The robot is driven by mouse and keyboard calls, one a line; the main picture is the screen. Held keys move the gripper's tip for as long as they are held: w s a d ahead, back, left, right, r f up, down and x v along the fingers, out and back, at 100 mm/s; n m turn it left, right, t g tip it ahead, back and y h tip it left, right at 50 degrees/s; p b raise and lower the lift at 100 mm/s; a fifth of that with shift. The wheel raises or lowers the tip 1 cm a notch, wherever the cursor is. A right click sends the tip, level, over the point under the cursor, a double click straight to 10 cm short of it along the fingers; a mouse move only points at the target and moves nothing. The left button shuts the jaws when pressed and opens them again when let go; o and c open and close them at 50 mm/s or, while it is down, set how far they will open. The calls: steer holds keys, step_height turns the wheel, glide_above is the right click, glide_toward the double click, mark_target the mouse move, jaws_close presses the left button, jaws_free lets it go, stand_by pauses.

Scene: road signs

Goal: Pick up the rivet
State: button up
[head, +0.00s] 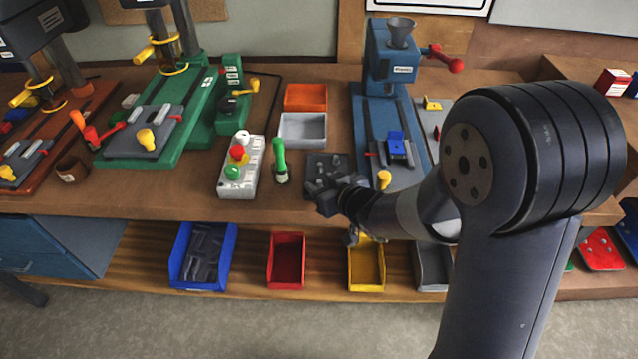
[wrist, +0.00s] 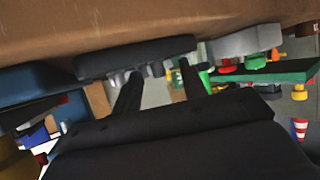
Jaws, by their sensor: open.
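Small grey rivets (head: 333,161) stand in a dark tray (head: 314,162) on the workbench, partly hidden by my gripper (head: 324,192). In the wrist view, which shows the bench upside down, the dark tray (wrist: 150,52) lies just past my fingers, with several light grey rivets (wrist: 122,77) along it. The fingers reach the tray's near edge in the picture. I cannot tell whether they touch a rivet.
A green-handled tool (head: 280,165) and a grey button box (head: 241,170) stand left of the tray. Grey (head: 303,128) and orange (head: 305,97) bins sit behind it. A blue press (head: 392,60) stands to the right. Colored bins, including a red one (head: 287,284), are on the shelf below.

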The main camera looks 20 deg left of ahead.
steer(key=shift+w, duration=0.1)
steer(key=shift+c, duration=0.5)
jaws_close()
step_height(320, 180, up, 10)
steer(key=p, duration=0.3)
